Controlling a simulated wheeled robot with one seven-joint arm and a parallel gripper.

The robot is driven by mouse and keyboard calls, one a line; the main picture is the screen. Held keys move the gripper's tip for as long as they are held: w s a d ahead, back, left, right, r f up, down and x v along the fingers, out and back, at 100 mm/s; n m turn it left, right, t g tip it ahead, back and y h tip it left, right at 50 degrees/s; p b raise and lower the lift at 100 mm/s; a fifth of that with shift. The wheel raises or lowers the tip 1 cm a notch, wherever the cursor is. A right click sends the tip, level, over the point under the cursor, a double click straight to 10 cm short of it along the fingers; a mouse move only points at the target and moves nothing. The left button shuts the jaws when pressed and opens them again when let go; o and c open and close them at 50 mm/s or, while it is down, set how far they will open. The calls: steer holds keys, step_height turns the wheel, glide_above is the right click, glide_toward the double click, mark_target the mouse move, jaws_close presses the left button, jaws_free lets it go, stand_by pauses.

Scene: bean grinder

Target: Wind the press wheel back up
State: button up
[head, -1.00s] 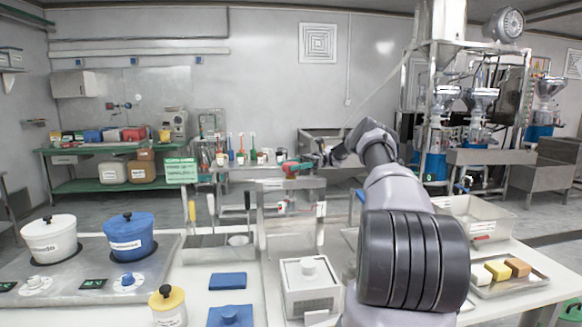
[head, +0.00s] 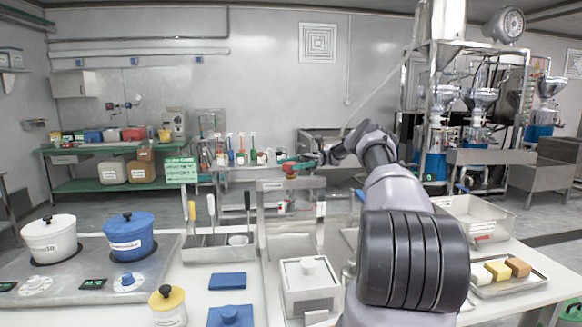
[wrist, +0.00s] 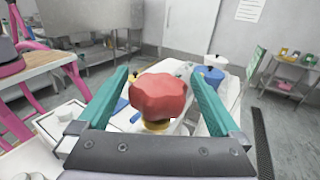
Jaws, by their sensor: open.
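The red lobed press wheel (wrist: 158,97) is in the middle of the wrist view, on a yellowish hub. It also shows small in the head view (head: 291,170), on top of the metal press frame (head: 272,185). My gripper (wrist: 160,73) is open, with one teal finger on each side of the wheel. Gaps show between the wheel and both fingers in the wrist view. In the head view, my gripper (head: 297,163) is at the wheel, and a teal finger partly covers it. The wheel's shaft is mostly hidden.
A white lidded box (head: 310,290) stands in front of the press. A utensil holder (head: 205,246) is left of it, and a blue pot (head: 128,240) stands on the hob further left. A tray of coloured blocks (head: 520,285) is at the right.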

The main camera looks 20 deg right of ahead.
mark_target(291, 163)
step_height(291, 163, up, 10)
steer(key=shift+f, duration=0.2)
stand_by(0.4)
